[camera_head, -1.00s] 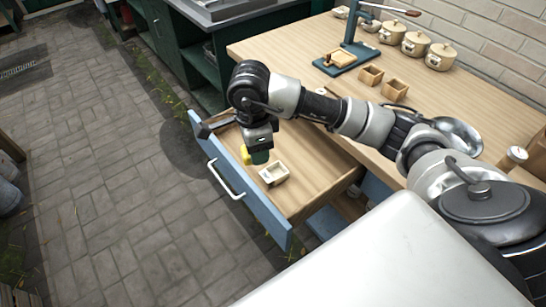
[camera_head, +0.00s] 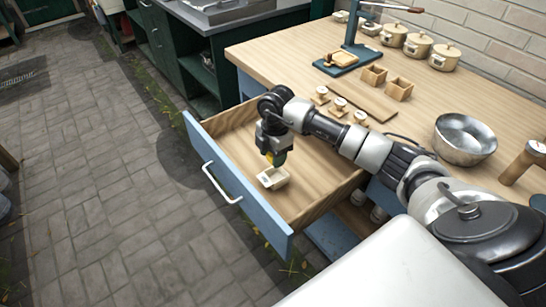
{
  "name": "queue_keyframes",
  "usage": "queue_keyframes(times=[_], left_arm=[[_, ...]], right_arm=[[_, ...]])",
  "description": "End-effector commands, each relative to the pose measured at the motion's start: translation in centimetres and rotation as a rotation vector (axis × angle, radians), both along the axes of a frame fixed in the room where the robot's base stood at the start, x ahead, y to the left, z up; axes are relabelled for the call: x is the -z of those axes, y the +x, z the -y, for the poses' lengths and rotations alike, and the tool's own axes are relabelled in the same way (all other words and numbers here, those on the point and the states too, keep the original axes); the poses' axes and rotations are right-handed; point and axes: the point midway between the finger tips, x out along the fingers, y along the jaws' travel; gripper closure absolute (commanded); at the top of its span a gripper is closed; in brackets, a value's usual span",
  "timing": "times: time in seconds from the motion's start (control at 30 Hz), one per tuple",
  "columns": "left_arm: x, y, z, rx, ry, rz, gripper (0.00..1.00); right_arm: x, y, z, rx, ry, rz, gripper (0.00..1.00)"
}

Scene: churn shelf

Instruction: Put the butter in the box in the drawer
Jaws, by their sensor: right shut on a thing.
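The drawer (camera_head: 237,192) is open, with a blue front and a wooden inside. A small cream box (camera_head: 274,180) with an open top sits on the drawer floor near the front. My right gripper (camera_head: 274,160) points down just above the far edge of the box, shut on the yellow butter (camera_head: 269,157). Most of the butter is hidden by the fingers, and I cannot tell whether it touches the box. My left gripper is out of view.
The wooden worktop (camera_head: 290,52) behind the drawer holds two small wooden boxes, several lidded pots (camera_head: 417,45), a blue stand (camera_head: 350,60), several small knobbed pieces (camera_head: 339,105) and a metal bowl (camera_head: 465,139). The rest of the drawer is clear.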

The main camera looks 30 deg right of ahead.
Motion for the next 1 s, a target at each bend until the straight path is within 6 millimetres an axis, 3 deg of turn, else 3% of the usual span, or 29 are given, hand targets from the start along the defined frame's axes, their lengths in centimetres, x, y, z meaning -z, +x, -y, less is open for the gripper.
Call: queue_keyframes(times=[0.57,1.0], left_arm=[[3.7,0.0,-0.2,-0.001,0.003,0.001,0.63],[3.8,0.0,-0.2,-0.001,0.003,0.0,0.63]], right_arm=[[3.8,0.0,0.1,0.033,0.0,0.0,0.77],[4.7,0.0,0.1,0.033,0.0,0.0,0.77]])
